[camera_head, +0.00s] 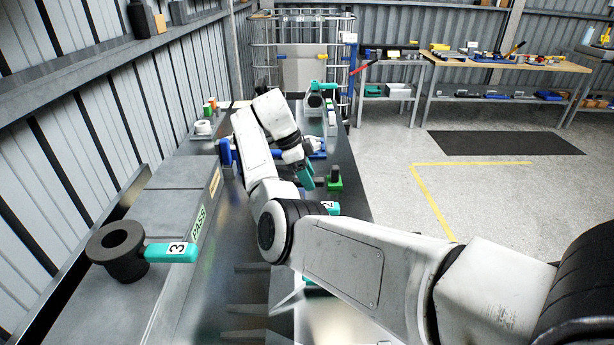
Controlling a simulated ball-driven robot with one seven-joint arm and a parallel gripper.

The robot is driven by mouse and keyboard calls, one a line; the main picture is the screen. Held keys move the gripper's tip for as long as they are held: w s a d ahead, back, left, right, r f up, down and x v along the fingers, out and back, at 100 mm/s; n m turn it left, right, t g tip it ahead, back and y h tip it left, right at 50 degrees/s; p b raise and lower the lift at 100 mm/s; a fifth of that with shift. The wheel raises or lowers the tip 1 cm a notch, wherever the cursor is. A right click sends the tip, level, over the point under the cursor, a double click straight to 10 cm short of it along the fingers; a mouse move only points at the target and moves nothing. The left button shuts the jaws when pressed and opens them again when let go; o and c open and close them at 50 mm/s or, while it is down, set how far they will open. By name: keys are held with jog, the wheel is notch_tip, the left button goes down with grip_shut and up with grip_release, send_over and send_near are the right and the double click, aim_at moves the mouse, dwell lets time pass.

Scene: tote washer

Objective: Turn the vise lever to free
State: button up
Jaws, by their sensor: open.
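My gripper (307,182) is at the end of my arm, low over the middle of the metal bench, pointing down and to the right. Its teal fingers are small in the view and hold nothing that I can make out. Blue metal parts, which look like the vise (226,156), show to the left of my arm. More blue shows to the right, just behind my wrist. My arm hides the middle between them. I cannot clearly make out the vise lever or its position. A small green block with a dark top (335,181) stands just right of my gripper.
Another teal-tagged part (316,98) stands at the bench's far end. A caged tank (303,62) is behind. Workbenches (510,62) stand back right; the floor at right is clear.

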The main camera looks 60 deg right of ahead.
aim_at(292, 179)
jog(key=v, duration=1)
jog(key=shift+r, duration=0.25)
jog(key=shift+w, duration=0.15)
